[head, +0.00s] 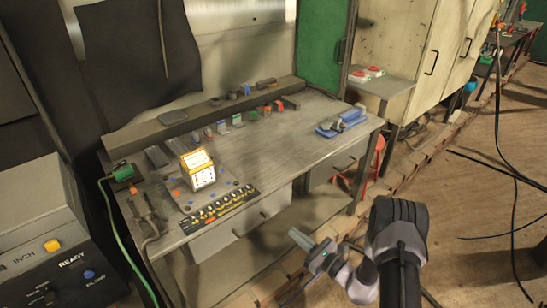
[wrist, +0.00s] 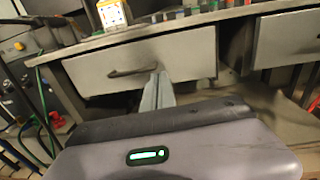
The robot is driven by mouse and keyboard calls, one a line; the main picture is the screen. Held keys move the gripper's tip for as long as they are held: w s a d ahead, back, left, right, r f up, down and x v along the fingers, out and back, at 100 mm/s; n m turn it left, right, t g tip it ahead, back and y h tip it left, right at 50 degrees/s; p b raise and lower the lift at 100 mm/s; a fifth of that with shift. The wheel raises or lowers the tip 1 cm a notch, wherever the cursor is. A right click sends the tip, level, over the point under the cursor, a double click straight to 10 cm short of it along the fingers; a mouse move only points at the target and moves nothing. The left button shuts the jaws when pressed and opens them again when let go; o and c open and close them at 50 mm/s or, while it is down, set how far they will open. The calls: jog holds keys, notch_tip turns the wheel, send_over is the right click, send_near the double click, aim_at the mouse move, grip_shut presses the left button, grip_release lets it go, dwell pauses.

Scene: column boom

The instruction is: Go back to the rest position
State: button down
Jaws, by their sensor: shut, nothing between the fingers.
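My gripper (head: 299,238) is at the bottom centre of the head view, in front of the workbench (head: 270,143) and below the level of its top. In the wrist view my gripper (wrist: 158,80) has its fingers together, with nothing between them. The fingertips point toward a grey drawer (wrist: 185,56) under the bench top and overlap its front near the handle (wrist: 133,71) in the picture. I cannot tell the exact gap to the drawer.
A yellow and white box (head: 197,170), a blue tool (head: 342,122) and several small parts lie on the bench. A machine with dials (head: 50,245) stands at left. Cables (head: 500,170) cross the floor at right. Red stool legs (head: 378,157) stand beyond the bench.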

jog(key=s+a+r+n+g+y, duration=0.2)
jog(key=a+r+n+g+y, duration=0.35)
jog(key=r, duration=0.85)
jog(key=s+a+r+n+g+h, duration=0.4)
jog(key=s+a+r+n+g, duration=0.3)
jog(key=s+r+n, duration=0.4)
jog(key=s+d+r+n+t+h, duration=0.1)
jog(key=s+d+r+n+h, duration=0.1)
jog(key=s, duration=0.4)
jog(key=s+d+r+n+t+h, duration=0.1)
jog(key=s+d+r+n+h, duration=0.1)
jog(key=s+d+r+h, duration=0.1)
jog(key=s+d+r+n+t+h, duration=0.2)
jog(key=s+d+n+h, duration=0.1)
jog(key=s, duration=0.6)
jog(key=shift+d+r+h, duration=0.35)
jog(key=shift+d+h, duration=0.35)
jog(key=shift+h, duration=0.55)
